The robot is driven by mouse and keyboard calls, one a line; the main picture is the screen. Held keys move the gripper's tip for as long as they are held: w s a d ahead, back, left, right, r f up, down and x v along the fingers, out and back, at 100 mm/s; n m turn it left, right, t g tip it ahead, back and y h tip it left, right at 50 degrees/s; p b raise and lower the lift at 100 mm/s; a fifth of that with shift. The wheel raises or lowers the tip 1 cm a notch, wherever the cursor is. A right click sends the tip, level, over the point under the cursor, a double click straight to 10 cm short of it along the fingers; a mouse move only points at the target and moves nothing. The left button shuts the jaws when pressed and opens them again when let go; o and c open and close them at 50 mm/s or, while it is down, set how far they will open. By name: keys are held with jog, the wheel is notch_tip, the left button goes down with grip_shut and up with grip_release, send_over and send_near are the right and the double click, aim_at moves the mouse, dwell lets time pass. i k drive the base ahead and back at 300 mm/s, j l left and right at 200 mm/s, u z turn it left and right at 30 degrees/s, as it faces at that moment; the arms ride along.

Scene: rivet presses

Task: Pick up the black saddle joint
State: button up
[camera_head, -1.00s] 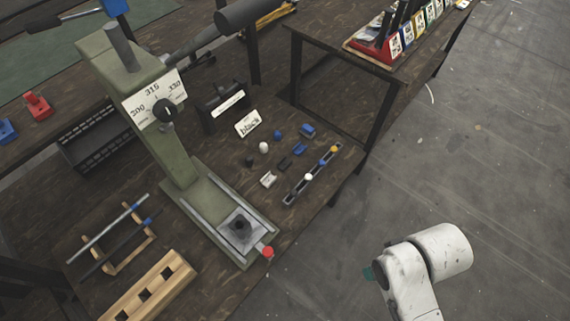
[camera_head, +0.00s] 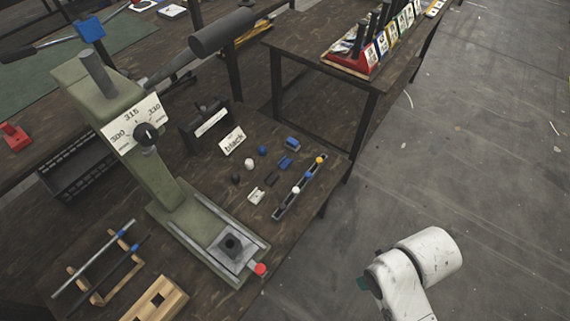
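The black saddle joint (camera_head: 271,179) appears to be the small dark piece lying on the dark wooden bench. It lies in a slanted row between a white saddle-like piece (camera_head: 256,196) and a blue one (camera_head: 285,162). It is small, and its dark colour blends with the bench, so its exact shape is hard to tell. A white link of my arm (camera_head: 405,270) shows at the lower right, over the floor and well apart from the bench. My gripper is not in view.
A green rivet press (camera_head: 165,185) stands left of the small parts. A black ball (camera_head: 236,179), a "black" sign (camera_head: 232,141) and a rail with coloured balls (camera_head: 280,209) lie close by. A wooden block (camera_head: 155,302) is at the front.

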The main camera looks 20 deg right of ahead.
aim_at(272, 178)
jog(key=i+l+u, duration=0.4)
jog(key=i+l, duration=0.6)
